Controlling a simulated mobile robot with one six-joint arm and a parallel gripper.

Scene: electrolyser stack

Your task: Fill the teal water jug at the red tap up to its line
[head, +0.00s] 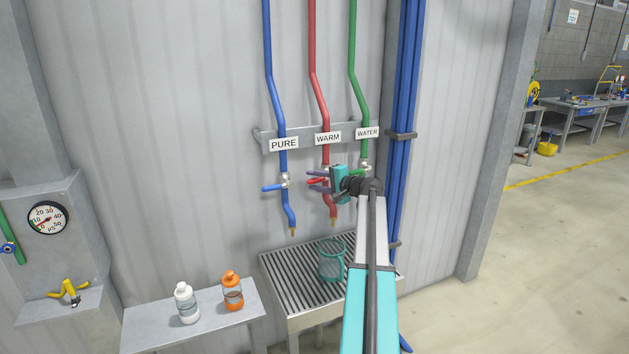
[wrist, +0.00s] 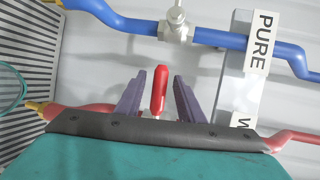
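The teal water jug (head: 331,262) is see-through and stands upright on the slatted drain stand, below the red pipe's outlet (head: 333,213). Its rim shows at the left edge of the wrist view (wrist: 10,88). I cannot make out its line or any water in it, and no stream shows. The red tap handle (wrist: 160,90) lies between the two purple fingers of my gripper (wrist: 158,78), with a gap on each side. In the head view my gripper (head: 317,181) is at the red tap under the WARM label (head: 328,138).
The blue PURE tap (head: 277,186) is just left and the green WATER tap (head: 365,171) just right, partly behind my gripper. The drain stand (head: 283,276) is below. A white bottle (head: 186,303) and an orange bottle (head: 232,291) stand on a bench (head: 150,331) at left.

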